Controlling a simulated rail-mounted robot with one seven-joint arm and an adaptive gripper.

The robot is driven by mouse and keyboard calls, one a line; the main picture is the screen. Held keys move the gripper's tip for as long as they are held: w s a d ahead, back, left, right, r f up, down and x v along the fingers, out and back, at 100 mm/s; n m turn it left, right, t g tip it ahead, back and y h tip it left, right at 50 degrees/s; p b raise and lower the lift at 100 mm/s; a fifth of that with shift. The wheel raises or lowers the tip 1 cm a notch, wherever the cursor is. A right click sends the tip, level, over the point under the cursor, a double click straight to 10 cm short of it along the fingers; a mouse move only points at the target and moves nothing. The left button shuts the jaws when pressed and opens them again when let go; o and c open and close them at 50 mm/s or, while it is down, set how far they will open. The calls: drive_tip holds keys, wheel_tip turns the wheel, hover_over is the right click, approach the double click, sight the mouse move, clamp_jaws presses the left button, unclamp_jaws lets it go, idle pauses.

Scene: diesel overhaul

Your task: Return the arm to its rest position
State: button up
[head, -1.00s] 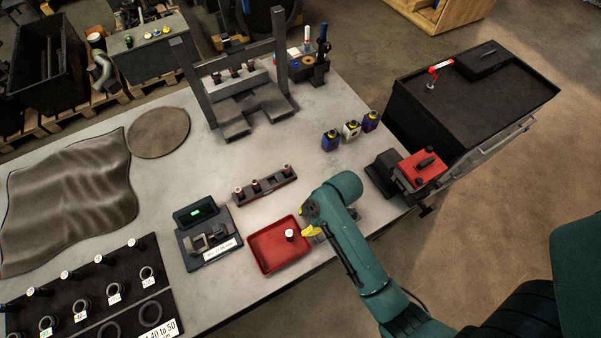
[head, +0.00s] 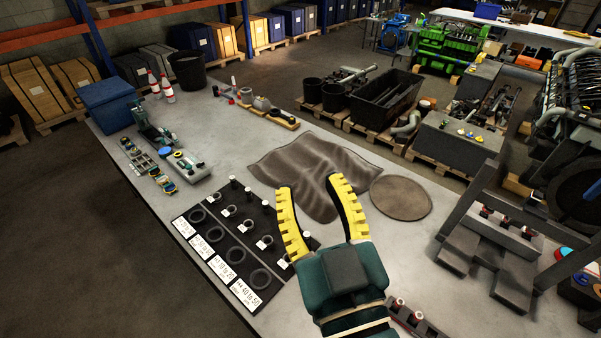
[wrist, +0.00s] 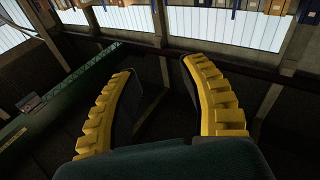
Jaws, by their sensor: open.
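My gripper (head: 318,205) has two yellow ribbed fingers on a dark green body. In the head view it is raised in front of the bench (head: 200,108), at the lower middle of the picture. Its fingers are spread apart and nothing is between them. In the wrist view my gripper (wrist: 158,95) also shows open and empty, pointing up and out toward bright windows and dark beams. The rest of my arm is mostly out of view below the head picture.
A black mat (head: 219,228) with rings and labels lies left of my gripper. A crumpled dark cloth (head: 300,170) and a round mat (head: 401,198) lie beyond it. A grey press-like fixture (head: 490,240) stands at right.

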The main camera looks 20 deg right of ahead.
drive_tip(key=s+a+r+t+y+p, duration=0.1)
drive_tip(key=s+a+r+t+p, duration=0.1)
drive_tip(key=r, duration=0.7)
drive_tip(key=shift+s+a+r+t+y+p, duration=0.15)
drive_tip(key=shift+a+r+t+y+p, duration=0.3)
drive_tip(key=shift+a, duration=0.95)
drive_tip(key=shift+f, duration=0.2)
